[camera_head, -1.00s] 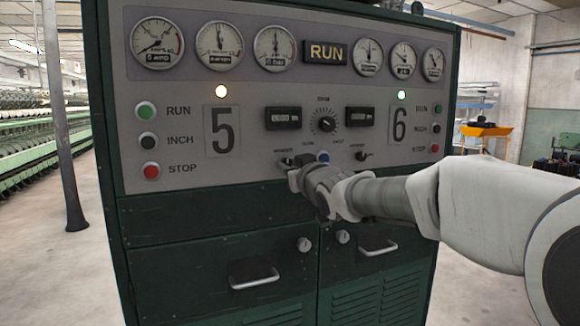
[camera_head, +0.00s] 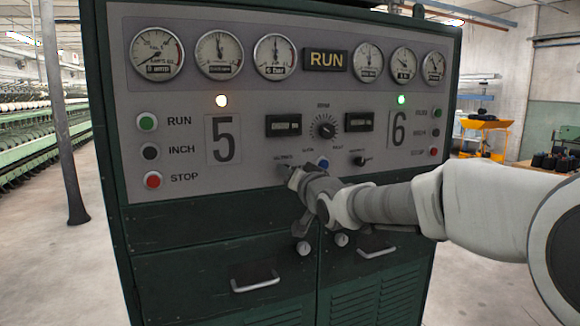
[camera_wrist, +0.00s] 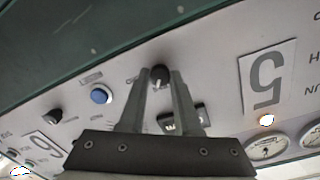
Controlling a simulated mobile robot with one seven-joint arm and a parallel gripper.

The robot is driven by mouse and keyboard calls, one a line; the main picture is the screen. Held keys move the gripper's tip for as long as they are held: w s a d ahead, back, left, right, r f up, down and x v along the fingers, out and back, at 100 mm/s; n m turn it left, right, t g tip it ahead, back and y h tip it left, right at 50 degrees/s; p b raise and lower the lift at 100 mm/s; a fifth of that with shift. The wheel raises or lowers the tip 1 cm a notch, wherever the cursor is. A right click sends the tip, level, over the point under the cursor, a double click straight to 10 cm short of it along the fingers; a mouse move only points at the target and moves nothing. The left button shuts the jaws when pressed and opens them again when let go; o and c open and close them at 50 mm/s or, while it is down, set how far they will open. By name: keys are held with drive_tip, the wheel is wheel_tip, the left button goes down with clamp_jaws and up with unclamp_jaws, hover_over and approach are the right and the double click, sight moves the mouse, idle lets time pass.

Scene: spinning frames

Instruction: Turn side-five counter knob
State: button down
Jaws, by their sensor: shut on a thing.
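The side-five counter knob (camera_wrist: 160,78) is a small black knob with a pale pointer line on the grey panel. It sits between the two fingertips of my gripper (camera_wrist: 161,74) in the upside-down wrist view, and the jaws are closed on it. In the head view my gripper (camera_head: 297,179) reaches the panel below the side-five counter window (camera_head: 284,125) and hides most or all of the knob.
A blue button (camera_head: 322,162) is just right of my gripper, and the side-six knob (camera_head: 360,160) lies beyond it. A large dial (camera_head: 324,126) is above. Drawer handles (camera_head: 255,279) stick out below. Open floor lies left of the cabinet.

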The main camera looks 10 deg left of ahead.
drive_tip(key=shift+r+m+p, duration=0.1)
drive_tip(key=shift+m+p, duration=1.85)
drive_tip(key=shift+m, duration=2.95)
drive_tip(key=c, duration=0.6)
unclamp_jaws()
drive_tip(key=shift+d, duration=0.1)
